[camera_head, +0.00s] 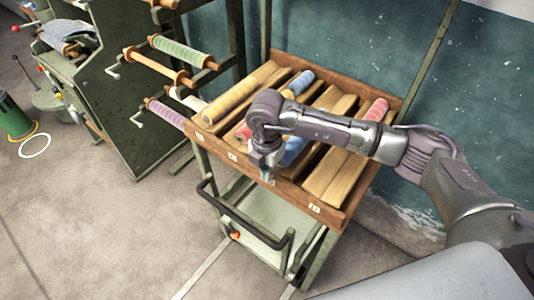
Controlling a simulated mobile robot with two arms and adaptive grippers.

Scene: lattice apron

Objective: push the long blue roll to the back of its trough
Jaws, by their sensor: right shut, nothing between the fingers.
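A wooden rack of sloping troughs (328,208) holds coloured rolls. A blue roll (293,150) lies in a middle trough, toward the front. My right arm crosses over it and hides part of it, so I cannot see its full length. Another blue roll (298,84) lies farther back in a trough to the left. My right gripper (268,178) is shut and empty. It points down by the rack's front board, left of the nearer blue roll; I cannot tell whether it touches anything. My left gripper is not in view.
A yellow roll (228,97) lies in the leftmost trough, and a pink-red roll (376,109) lies at the back right. A dark handle (245,222) sticks out from the cart below. A green machine with spools (183,52) stands left. The floor in front is clear.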

